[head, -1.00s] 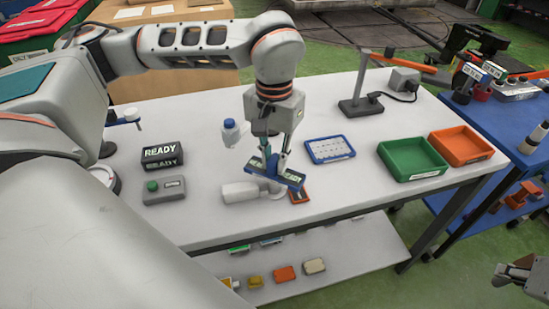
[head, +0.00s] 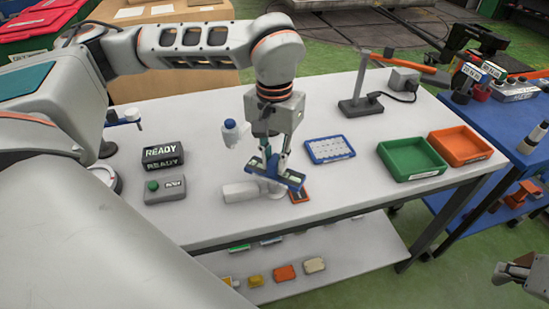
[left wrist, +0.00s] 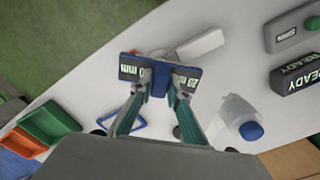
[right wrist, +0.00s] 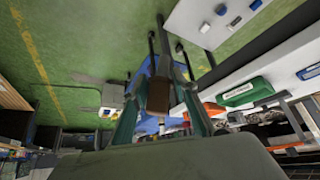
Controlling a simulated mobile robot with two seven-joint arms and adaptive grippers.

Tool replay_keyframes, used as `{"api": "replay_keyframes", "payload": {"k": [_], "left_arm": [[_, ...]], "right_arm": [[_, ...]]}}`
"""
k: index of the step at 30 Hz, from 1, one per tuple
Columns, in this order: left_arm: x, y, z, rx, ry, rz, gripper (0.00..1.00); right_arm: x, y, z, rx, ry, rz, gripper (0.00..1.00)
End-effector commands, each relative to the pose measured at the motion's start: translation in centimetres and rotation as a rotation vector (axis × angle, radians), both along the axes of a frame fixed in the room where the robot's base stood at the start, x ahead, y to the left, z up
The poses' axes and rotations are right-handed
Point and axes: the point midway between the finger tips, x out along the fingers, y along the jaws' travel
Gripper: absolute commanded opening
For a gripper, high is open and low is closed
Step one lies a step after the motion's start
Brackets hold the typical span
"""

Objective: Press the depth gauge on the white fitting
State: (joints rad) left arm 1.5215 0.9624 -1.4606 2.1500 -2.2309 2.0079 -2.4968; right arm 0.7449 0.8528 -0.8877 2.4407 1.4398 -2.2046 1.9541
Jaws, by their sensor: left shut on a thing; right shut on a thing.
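The depth gauge (head: 291,180) is a blue bar with small displays. My left gripper (head: 277,160) is shut on it from above, and it also shows in the left wrist view (left wrist: 130,70). The white fitting (head: 238,192) lies on the table just under and left of the gauge. In the left wrist view the fitting (left wrist: 203,44) reaches out from behind the gauge, which hides part of it. I cannot tell whether the gauge touches the fitting. My right gripper (head: 520,272) is at the lower right, away from the table, shut on a brown block-like thing (right wrist: 158,97).
A small orange piece (head: 302,196) lies right beside the gauge. A READY sign (head: 162,157), a grey button box (head: 165,190), a white bottle with blue cap (head: 231,134) and a blue-framed board (head: 330,149) stand around. Green (head: 413,160) and orange (head: 461,146) trays are at right.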

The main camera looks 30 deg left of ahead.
Motion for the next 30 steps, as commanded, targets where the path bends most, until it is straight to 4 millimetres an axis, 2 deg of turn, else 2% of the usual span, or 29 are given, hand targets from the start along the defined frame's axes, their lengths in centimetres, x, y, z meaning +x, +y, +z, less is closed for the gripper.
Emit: {"api": "replay_keyframes", "payload": {"k": [17,30], "left_arm": [[-0.2,0.0,-0.2,0.001,0.005,-0.001,0.00],[-0.1,0.0,2.9,0.001,0.002,0.000,0.00]], "right_arm": [[0.0,0.0,0.2,0.000,-0.002,0.000,0.00],[0.1,0.0,3.2,0.000,-0.010,0.000,0.00]]}}
